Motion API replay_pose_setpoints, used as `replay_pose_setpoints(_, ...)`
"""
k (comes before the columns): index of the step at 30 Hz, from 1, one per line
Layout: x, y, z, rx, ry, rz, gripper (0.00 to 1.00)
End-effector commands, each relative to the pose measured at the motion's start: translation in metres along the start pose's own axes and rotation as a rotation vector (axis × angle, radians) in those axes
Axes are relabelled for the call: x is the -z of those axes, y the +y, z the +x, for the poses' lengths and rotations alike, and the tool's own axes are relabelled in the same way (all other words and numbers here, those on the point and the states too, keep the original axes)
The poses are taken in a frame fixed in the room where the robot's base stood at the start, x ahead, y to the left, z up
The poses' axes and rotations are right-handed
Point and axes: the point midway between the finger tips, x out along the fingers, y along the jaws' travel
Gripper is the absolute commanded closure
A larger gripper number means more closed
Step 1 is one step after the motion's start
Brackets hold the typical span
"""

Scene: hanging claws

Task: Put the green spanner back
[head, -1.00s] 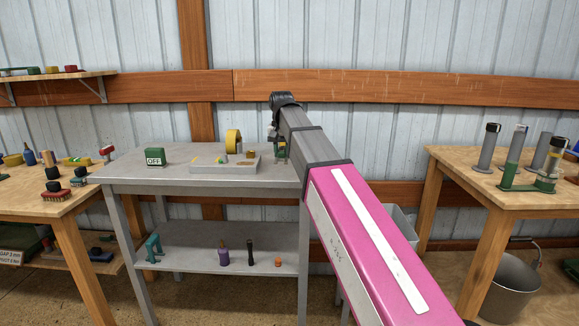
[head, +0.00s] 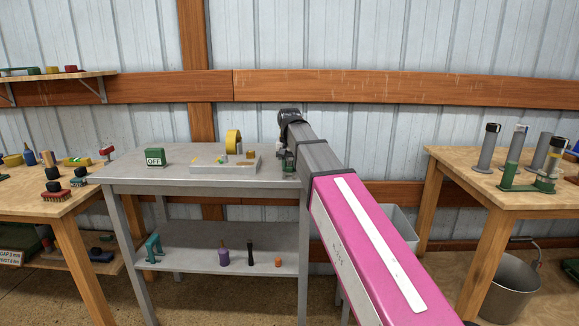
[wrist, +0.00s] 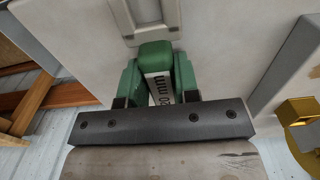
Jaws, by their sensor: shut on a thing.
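A green piece with a white label reading in part "mm" (wrist: 155,52), seemingly the green spanner, sits between the jaws in the wrist view. My gripper (wrist: 157,88) is shut on it, with green parts on both sides of the label. In the head view my gripper (head: 288,160) is low over the right end of the grey table (head: 200,181), mostly hidden by my wrist. Whether the spanner touches the table is unclear.
A shallow grey tray (head: 210,168) and a yellow ring (head: 233,141) stand left of my gripper. A green OFF block (head: 155,157) is further left. A wooden bench with grey and green upright tubes (head: 513,160) is at the right. The wall is close behind.

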Motion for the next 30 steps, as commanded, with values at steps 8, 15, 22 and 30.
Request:
replay_pose_setpoints(8, 0.000, 0.000, 0.001, 0.000, 0.000, 0.000, 0.45)
replay_pose_setpoints(15, 0.000, 0.000, -0.003, 0.000, 0.001, 0.000, 0.45)
replay_pose_setpoints(22, 0.002, -0.001, -0.035, 0.001, 0.003, 0.000, 0.45)
replay_pose_setpoints(30, 0.002, -0.001, -0.086, 0.001, 0.002, 0.000, 0.45)
